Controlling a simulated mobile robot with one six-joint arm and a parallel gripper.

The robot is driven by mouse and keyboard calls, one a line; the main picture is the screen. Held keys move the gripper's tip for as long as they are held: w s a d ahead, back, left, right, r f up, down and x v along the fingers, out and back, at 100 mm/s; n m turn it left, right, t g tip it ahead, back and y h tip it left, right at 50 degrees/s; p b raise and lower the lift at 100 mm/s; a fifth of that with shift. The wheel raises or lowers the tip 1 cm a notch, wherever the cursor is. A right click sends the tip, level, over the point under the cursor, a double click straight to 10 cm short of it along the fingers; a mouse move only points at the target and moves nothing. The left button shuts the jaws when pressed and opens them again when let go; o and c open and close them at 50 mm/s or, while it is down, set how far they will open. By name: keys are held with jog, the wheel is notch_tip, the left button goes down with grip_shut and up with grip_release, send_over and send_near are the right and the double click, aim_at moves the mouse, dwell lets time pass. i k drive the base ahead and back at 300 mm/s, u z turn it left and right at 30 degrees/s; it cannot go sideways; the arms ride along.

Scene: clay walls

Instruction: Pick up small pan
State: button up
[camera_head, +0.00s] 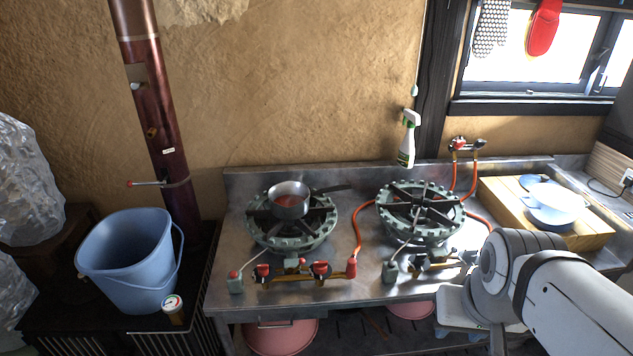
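The small pan (289,209) is a grey metal saucepan with something reddish inside. It sits upright on the left gas burner (266,236). Its dark handle (331,188) points right and slightly back, over the gap towards the second burner. My arm comes in from the lower right, well apart from the pan. The end of my arm is at the lower right, in front of the steel counter, and I cannot make out fingertips there.
A second burner (420,210) on the right is empty. Orange hoses and knobs run around the burners on the steel counter (345,292). A blue bucket (128,262) stands at left. A wooden board (592,232) with bowls is at right. A spray bottle (407,140) is by the wall.

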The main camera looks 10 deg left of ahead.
aim_at(299, 211)
jog(key=z, duration=0.05)
jog(key=i, duration=1)
jog(key=u, duration=0.05)
